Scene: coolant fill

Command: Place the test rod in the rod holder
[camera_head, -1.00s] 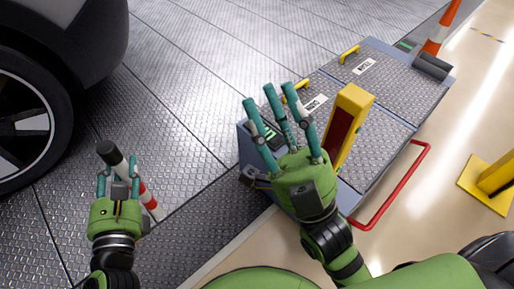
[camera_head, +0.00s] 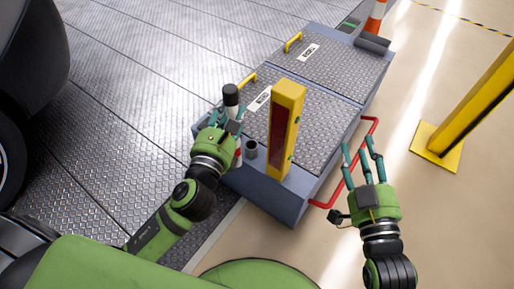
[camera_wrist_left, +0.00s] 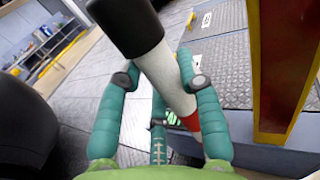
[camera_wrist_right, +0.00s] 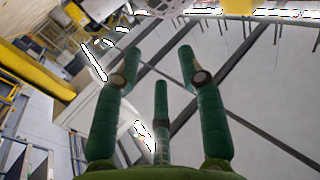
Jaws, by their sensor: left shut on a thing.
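The test rod, with a black end and a white and red striped shaft, is gripped by my left gripper (camera_head: 229,118). Its black end (camera_head: 231,96) points up in the head view, and its shaft (camera_wrist_left: 168,72) runs between the fingers in the left wrist view. The small grey cup-like rod holder (camera_head: 251,151) stands on the cart's near end, just right of the rod. The rod's lower end is mostly hidden behind my gripper. I cannot tell its height above the cart. My right gripper (camera_head: 361,150) is open and empty, right of the cart.
A blue-grey cart (camera_head: 265,195) with tread-plate lids carries a yellow post (camera_head: 288,100) with a dark red panel, close right of the holder. A red handle (camera_head: 343,175) runs along its right side. A yellow pillar (camera_head: 470,110) stands right. A car is at left.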

